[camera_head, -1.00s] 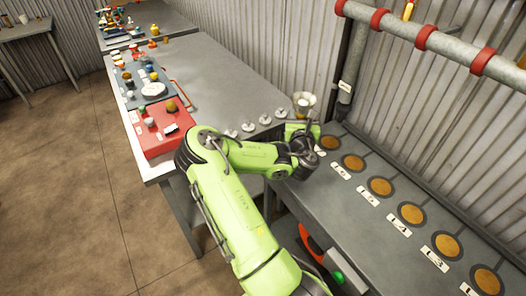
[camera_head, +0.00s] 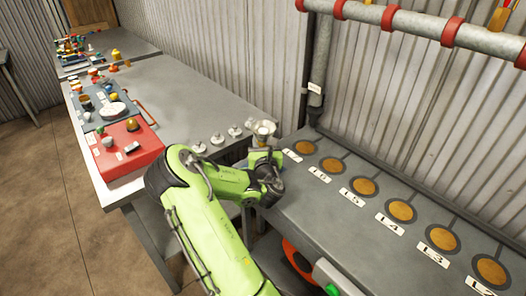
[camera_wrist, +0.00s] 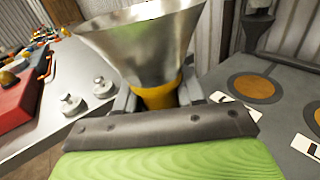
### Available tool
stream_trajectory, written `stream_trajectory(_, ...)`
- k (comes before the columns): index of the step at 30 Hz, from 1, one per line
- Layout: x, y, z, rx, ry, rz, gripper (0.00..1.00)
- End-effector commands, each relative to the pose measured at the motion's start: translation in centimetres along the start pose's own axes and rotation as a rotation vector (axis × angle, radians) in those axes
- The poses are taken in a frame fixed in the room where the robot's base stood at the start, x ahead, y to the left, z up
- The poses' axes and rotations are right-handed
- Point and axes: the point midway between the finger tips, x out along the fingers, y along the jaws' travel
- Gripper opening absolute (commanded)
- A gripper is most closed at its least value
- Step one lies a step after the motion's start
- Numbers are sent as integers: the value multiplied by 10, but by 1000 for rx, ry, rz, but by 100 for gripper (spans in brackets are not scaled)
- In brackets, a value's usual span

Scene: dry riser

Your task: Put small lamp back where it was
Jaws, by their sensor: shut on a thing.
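The small lamp shows in the wrist view as a flared metal cone (camera_wrist: 145,40) on a yellow neck (camera_wrist: 158,95). My gripper (camera_wrist: 158,100) is shut around the yellow neck, and the cone stands upright above the fingers. In the head view the lamp (camera_head: 264,129) shows at the end of my arm, and my gripper (camera_head: 264,158) is beside the near end of the grey table and the left end of the bench. The lamp's lower end is hidden behind my gripper. The grey bench (camera_head: 345,215) has a row of round brown pads (camera_head: 332,165) with white number labels.
Several small metal knobbed pieces (camera_head: 217,139) stand along the edge of the grey table (camera_head: 190,95). A red tray (camera_head: 125,158) and a blue-grey tray (camera_head: 113,120) hold small parts. A grey pipe with red collars (camera_head: 385,17) runs above the bench. The brown pads are bare.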

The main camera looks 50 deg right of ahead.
Motion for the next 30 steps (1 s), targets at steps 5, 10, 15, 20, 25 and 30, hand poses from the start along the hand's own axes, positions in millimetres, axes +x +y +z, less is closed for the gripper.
stream_trajectory(5, 0, 0, 0, -1, -4, 1, 0)
stream_trajectory(10, 0, 0, -4, -2, -4, 1, 0)
stream_trajectory(15, 0, 0, -4, -1, -1, 0, 60)
stream_trajectory(20, 0, 0, -4, -1, -1, 0, 64)
stream_trajectory(25, 0, 0, -2, 0, -1, 0, 64)
stream_trajectory(30, 3, 3, -2, -1, 0, -1, 64)
